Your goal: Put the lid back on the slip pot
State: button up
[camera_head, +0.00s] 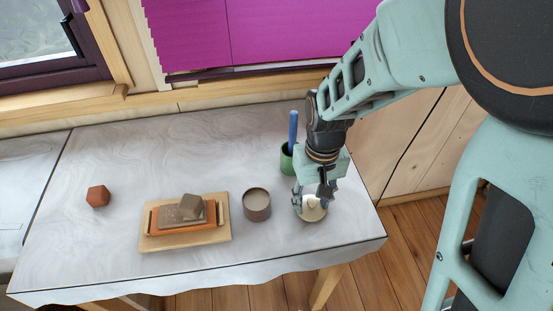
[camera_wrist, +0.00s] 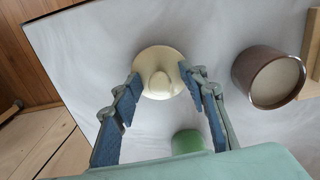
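The lid (camera_head: 313,211) is a cream disc with a round knob, lying on the table near its right end. In the wrist view the lid (camera_wrist: 160,75) is between and just beyond my fingertips. My gripper (camera_head: 314,196) is open above it, with one finger on each side of the knob and a gap to it. My gripper's two blue fingers (camera_wrist: 158,78) also show in the wrist view. The slip pot (camera_head: 257,204) is a brown, open cylinder with pale slip inside, left of the lid. In the wrist view the pot (camera_wrist: 268,78) is at the right.
A green cup (camera_head: 287,160) with a blue-handled tool (camera_head: 293,128) stands just behind my gripper. A wooden board (camera_head: 160,243) with an orange tray and grey-brown blocks is left of the pot. A brown faceted block (camera_head: 98,196) lies at the far left. The table's right edge is close to the lid.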

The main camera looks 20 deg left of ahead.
jog(key=shift+s+d+f, duration=0.2)
jog(key=shift+s+f, duration=0.05)
jog(key=shift+f, duration=0.05)
jog(key=shift+c, duration=0.6)
jog(key=shift+r, duration=0.1)
jog(key=shift+r+p, duration=0.25)
jog(key=shift+p, duration=0.1)
jog(key=shift+c, duration=0.7)
jog(key=shift+w+a+r, duration=0.1)
jog(key=shift+r, duration=0.2)
grip_shut()
jog(key=shift+w+r+p, duration=0.1)
jog(key=shift+r+p, duration=2)
jog(key=shift+r, duration=0.45)
jog(key=shift+a, duration=0.1)
